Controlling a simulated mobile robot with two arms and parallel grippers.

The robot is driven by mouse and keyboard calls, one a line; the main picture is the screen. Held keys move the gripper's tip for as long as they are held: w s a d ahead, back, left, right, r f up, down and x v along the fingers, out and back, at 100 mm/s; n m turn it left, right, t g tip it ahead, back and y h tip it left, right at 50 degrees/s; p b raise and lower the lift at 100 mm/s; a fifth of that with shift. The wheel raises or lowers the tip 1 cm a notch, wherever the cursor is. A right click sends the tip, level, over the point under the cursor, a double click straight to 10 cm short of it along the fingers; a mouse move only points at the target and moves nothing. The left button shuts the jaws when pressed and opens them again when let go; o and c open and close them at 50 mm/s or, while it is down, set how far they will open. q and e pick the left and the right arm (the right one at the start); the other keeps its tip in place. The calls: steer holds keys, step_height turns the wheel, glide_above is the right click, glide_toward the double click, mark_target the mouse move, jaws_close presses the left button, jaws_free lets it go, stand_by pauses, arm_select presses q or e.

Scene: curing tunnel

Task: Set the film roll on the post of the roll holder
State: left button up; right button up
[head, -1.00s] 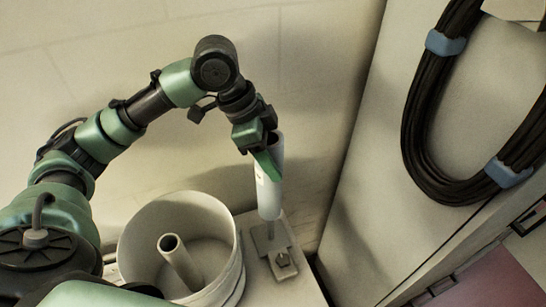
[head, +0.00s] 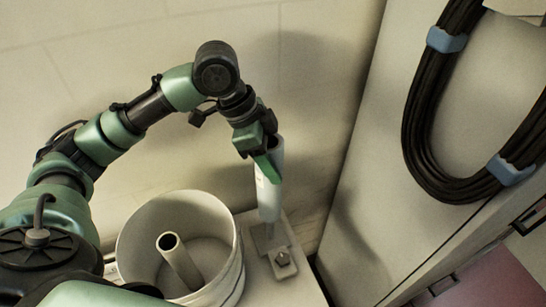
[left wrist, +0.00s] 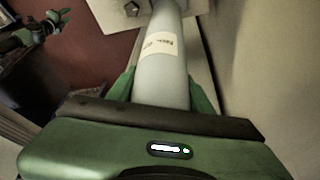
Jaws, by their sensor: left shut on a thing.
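The film roll (head: 268,195) is a pale, slim hollow tube with a printed label. My left gripper (head: 264,158) is shut on its upper part and holds it nearly upright. The roll holder (head: 283,257) is a grey plate with a bolt on a light surface, below the roll.
A round white bin (head: 232,262) with another pale tube (head: 178,258) leaning inside stands left of the holder. A wall is behind. A large pale panel (head: 400,150) with a black cable loop (head: 415,120) rises on the right.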

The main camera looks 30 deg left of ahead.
arm_select(q)
steer(key=shift+f+b, duration=2.15)
steer(key=shift+f, duration=4.5)
steer(key=o, duration=1.6)
steer(key=shift+o, duration=0.2)
